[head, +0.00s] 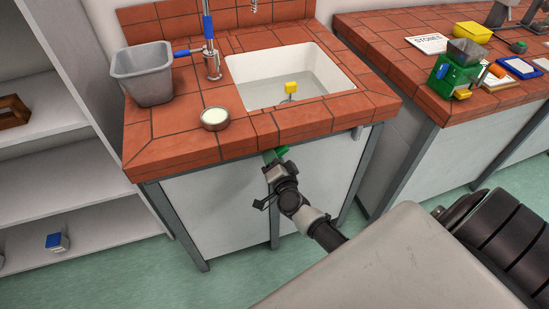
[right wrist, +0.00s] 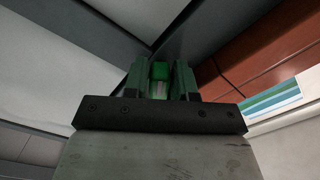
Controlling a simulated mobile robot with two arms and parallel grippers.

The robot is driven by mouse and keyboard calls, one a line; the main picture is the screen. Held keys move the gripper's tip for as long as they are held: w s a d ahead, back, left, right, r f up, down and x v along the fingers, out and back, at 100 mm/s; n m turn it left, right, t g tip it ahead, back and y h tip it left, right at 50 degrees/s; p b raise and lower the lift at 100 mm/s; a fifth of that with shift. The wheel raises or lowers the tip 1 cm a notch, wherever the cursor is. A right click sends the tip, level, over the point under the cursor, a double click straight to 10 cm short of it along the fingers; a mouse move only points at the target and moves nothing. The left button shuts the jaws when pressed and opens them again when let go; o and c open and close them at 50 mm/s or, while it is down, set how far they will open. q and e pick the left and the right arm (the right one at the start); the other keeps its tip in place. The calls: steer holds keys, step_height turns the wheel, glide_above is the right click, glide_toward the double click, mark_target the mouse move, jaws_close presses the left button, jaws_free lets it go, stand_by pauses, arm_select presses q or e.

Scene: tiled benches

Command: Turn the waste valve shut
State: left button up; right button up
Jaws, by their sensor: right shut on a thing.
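A bright green handle (head: 283,150), which looks like the waste valve, shows just under the front edge of the tiled sink bench. My right gripper (head: 272,157) reaches up to it from below and in front, and partly hides it. In the right wrist view the green handle (right wrist: 160,72) sits between the two fingers of my right gripper (right wrist: 160,82), which is shut on it. The valve's body and pipe are hidden, so I cannot tell how far it is turned. The white sink (head: 240,76) above holds a yellow block-shaped piece (head: 291,87) on a short stem. My left gripper is out of view.
On the sink bench (head: 285,125) stand a grey tub (head: 142,75), a round dish (head: 215,119) and a blue-handled tap (head: 209,50). A bench leg (head: 274,215) runs down behind my right arm. A second bench (head: 400,70) with several objects stands right; white shelves (head: 60,110) stand left.

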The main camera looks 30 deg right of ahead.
steer(key=m, duration=0.4)
steer(key=shift+a+r, duration=0.2)
steer(key=shift+r, duration=0.15)
steer(key=shift+r+m, duration=0.25)
steer(key=shift+m, duration=1.25)
steer(key=o, duration=0.9)
steer(key=shift+w+r, duration=0.1)
steer(key=shift+r, duration=0.1)
